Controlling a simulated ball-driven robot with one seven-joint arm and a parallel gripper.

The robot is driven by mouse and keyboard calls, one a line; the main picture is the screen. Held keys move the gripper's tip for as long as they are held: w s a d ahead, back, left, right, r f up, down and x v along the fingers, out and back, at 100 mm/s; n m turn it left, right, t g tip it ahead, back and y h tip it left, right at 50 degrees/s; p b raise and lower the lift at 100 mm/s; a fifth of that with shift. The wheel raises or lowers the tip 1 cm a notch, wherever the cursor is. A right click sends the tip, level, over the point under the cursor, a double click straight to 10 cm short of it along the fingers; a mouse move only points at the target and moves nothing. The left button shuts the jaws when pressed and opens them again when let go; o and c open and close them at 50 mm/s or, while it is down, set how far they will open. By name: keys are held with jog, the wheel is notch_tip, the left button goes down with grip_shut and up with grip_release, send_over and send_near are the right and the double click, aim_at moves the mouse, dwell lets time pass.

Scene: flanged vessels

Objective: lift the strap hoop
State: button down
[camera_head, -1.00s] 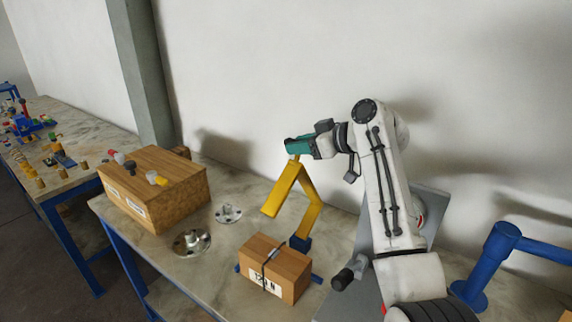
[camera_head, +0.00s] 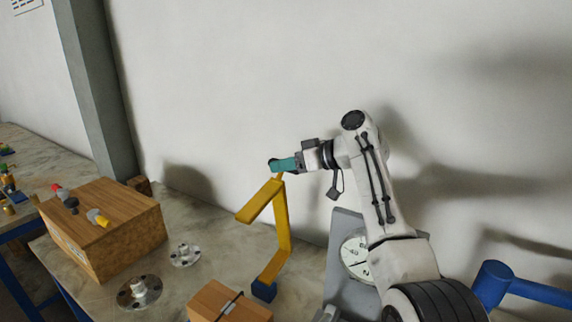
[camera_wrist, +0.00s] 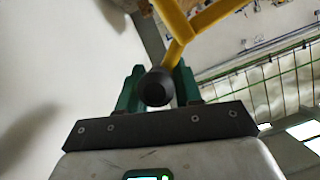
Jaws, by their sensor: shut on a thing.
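The yellow strap hoop (camera_head: 283,225) is an angular frame of flat bars, with one bar sloping down to the left and a long bent one going down. A blue block (camera_head: 264,290) is at its lower end; I cannot tell whether that end is clear of the table. My gripper (camera_head: 281,165), with green fingers, is shut at the hoop's top. In the wrist view, a dark round knob (camera_wrist: 156,87) sits between the fingers, and the yellow bars (camera_wrist: 185,28) lead away beyond it.
Metal flanges (camera_head: 140,291) and a large wooden block (camera_head: 105,228) with small fittings are to the left.

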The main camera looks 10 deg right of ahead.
jog(key=shift+w+d+f, duration=0.1)
jog(key=shift+d+f, duration=0.15)
jog(key=shift+f, duration=0.15)
jog(key=c, duration=1.2)
grip_release()
jog(key=shift+o, duration=0.8)
jog(key=shift+w+f, duration=0.15)
jog(key=shift+o, duration=0.9)
jog(key=shift+r, duration=0.2)
jog(key=shift+d+r, duration=0.1)
jog(key=shift+d, duration=0.1)
jog(key=b+v, duration=0.2)
jog(key=v, duration=0.8)
jog(key=shift+s, duration=0.25)
